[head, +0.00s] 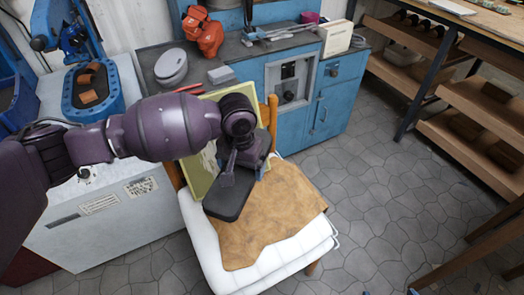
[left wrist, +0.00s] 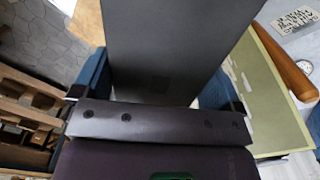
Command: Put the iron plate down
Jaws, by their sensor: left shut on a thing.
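The iron plate (head: 228,203) is a flat, dark grey slab with rounded corners. My left gripper (head: 238,172) is shut on it and holds it over the chair, with its free end toward the front left. In the left wrist view the plate (left wrist: 165,40) stretches away between the two blue fingers of the gripper (left wrist: 158,88). I cannot tell whether its underside touches the leather. My right gripper is in neither view.
A brown leather piece (head: 285,205) lies on the white chair seat (head: 215,258). A yellow-green board (head: 194,180) leans at the chair back. A blue cabinet (head: 335,108) with a cluttered top stands behind. Wooden shelves (head: 455,135) stand right; tiled floor (head: 375,190) is clear.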

